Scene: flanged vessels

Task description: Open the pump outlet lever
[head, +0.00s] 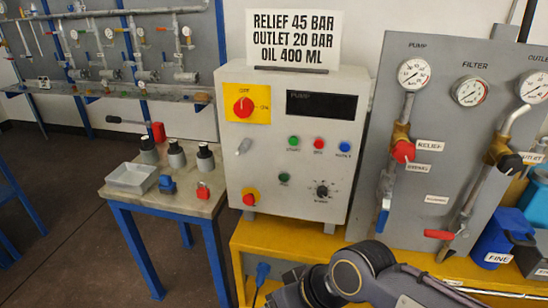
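A blue lever (383,220) hangs down, roughly in line with the pipe, low on the pipe under the PUMP gauge (413,74). A red lever (439,234) sticks out to the left, about level, at the lower part of the pipe under the OUTLET gauge (534,87). No readable label marks either one as the pump outlet lever. My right arm reaches in from the bottom right, below and in front of the levers, touching neither as far as I can see. Neither gripper shows.
A grey control box (240,170) with knobs and buttons stands left of the grey gauge panel (455,140). A red RELIEF knob (403,151) and black OUTLET knob (510,163) protrude above the levers. A blue FINE bin (494,238) stands close right of the red lever.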

